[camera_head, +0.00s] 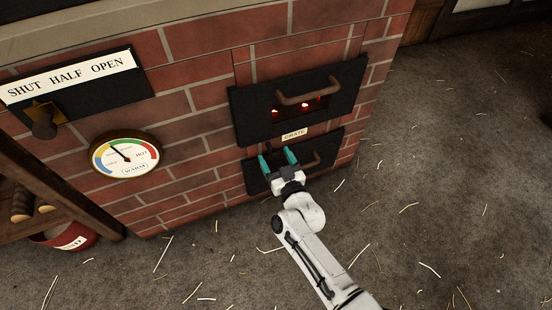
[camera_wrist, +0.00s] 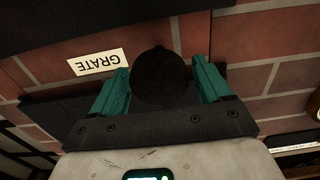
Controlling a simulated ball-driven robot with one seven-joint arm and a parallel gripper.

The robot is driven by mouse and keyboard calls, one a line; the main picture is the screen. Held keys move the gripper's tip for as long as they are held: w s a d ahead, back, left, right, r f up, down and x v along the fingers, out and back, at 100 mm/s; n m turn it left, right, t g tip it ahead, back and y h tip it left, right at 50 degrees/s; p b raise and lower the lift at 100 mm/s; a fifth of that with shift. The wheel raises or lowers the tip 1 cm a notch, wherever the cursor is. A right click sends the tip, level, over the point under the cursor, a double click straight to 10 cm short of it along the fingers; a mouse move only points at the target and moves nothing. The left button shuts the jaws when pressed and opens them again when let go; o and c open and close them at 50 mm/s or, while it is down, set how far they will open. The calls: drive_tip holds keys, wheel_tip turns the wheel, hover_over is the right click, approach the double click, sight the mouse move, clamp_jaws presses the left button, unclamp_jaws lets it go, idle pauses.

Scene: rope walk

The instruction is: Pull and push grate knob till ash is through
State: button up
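The grate knob is a dark round knob (camera_wrist: 165,78), seen end-on in the wrist view beside the GRATE label (camera_wrist: 98,62). In the head view a small dark tip (camera_head: 268,147) below and left of that label (camera_head: 294,134) appears to be the knob, mostly hidden by my gripper. My gripper (camera_head: 277,157) has its teal fingers spread apart at the brick front. In the wrist view the fingers (camera_wrist: 162,82) stand to either side of the knob; I cannot tell whether they touch it. Ash is not visible.
Above is a black fire door (camera_head: 250,118) with a bar handle (camera_head: 308,92) and red embers in its window. A lower black door (camera_head: 322,146) has a handle. A damper plate (camera_head: 110,103) and dial (camera_head: 126,155) are left. A red bucket (camera_head: 72,240) stands lower left. The floor at right has only straw.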

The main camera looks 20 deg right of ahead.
drive_tip(key=c, duration=1.3)
drive_tip(key=s+p, duration=0.3)
drive_tip(key=s, duration=0.3)
drive_tip(key=shift+s, duration=0.15)
drive_tip(key=o, duration=1.5)
drive_tip(key=shift+c, duration=0.2)
drive_tip(key=s+p, duration=0.3)
drive_tip(key=s, duration=0.8)
